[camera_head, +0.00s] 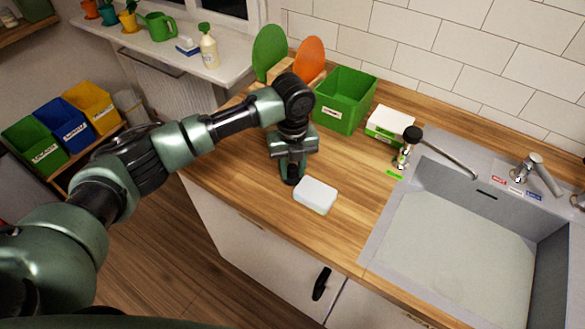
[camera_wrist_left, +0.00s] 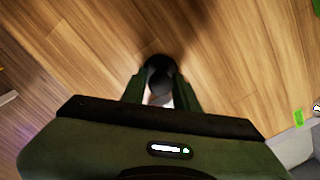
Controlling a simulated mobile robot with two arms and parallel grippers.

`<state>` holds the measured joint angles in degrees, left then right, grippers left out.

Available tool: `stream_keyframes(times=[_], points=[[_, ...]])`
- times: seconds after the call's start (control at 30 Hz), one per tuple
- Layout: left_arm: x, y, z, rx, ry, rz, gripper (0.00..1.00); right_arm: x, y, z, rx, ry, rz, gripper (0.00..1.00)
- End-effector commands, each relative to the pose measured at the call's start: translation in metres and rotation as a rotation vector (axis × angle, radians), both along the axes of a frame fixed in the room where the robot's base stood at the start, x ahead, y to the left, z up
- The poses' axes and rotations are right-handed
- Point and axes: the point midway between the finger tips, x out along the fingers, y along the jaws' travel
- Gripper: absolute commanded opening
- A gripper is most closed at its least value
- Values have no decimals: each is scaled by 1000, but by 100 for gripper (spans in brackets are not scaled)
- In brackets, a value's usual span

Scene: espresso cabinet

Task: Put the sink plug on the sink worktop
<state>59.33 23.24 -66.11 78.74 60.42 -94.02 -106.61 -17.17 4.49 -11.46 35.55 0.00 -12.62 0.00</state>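My left gripper (camera_head: 292,178) points down over the wooden worktop (camera_head: 235,172), left of the sink. In the left wrist view its fingers (camera_wrist_left: 159,92) are closed around a dark rounded piece, which I take to be the sink plug (camera_wrist_left: 160,76). A pale patch shows just below it between the fingers. In the head view only a small dark bit shows at the fingertips. I cannot tell whether it touches the wood. The grey sink (camera_head: 455,245) is at the right. My right gripper is not in view.
A white block (camera_head: 316,194) lies close to the right of my left gripper. A green bin (camera_head: 345,99), a green-and-white box (camera_head: 388,123) and a black-topped item (camera_head: 408,147) stand behind. A green label (camera_head: 395,174) lies near the sink. The front left worktop is clear.

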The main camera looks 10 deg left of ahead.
Motion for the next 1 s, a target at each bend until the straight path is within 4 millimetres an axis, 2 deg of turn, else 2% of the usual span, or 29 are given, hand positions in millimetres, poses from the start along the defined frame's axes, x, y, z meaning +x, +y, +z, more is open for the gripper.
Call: stream_keyframes(times=[0.17,0.5,0.6,0.8,1.0], points=[[2,0,17,-1,-5,1,30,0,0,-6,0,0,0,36],[1,0,89,-1,-5,0,30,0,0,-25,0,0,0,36],[1,0,105,-1,-4,0,30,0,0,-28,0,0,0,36],[1,0,121,0,-1,1,30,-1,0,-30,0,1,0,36],[0,0,122,-1,0,1,30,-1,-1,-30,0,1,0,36]])
